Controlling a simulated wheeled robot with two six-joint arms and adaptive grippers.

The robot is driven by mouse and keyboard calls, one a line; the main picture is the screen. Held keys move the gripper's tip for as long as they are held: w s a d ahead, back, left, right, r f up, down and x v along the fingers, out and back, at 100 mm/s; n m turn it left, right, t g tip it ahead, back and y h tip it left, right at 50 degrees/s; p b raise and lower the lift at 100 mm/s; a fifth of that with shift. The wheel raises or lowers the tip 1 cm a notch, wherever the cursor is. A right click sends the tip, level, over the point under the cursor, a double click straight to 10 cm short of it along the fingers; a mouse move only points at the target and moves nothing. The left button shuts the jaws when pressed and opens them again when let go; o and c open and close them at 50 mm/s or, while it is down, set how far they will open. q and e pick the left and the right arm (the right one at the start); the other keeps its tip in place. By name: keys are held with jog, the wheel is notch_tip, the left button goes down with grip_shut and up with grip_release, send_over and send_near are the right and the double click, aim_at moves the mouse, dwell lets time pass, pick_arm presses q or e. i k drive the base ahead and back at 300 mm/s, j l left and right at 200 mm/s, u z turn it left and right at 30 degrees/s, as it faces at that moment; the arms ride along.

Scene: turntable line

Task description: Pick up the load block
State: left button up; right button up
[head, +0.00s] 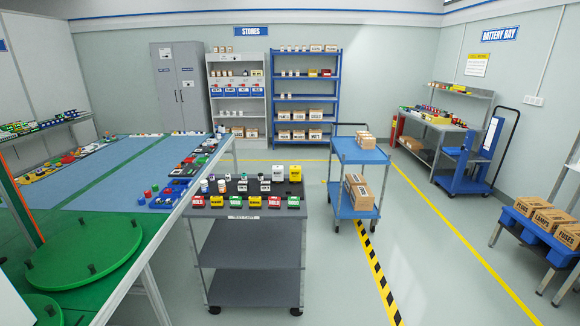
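Neither of my grippers shows in the head view. A dark grey cart (250,240) stands in front of me with small labelled blocks on its top. Its front row holds a red block (198,202), a green block (235,202), a yellow block (254,202) and several more. At the back right of the top are a white block (278,172) and a yellow block (295,173). The lettering is too small for me to tell which one is the load block.
A large table with a green turntable (85,262) fills the left. A blue trolley (358,152) with boxes stands right of the cart. A blue rack (535,232) with boxes is at the far right. The floor between the trolley and this rack is open.

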aim_at(266, 185)
jog(key=i, duration=1.1)
jog(key=i+j+z, duration=0.1)
jog(key=i, duration=1)
jog(key=z, duration=0.4)
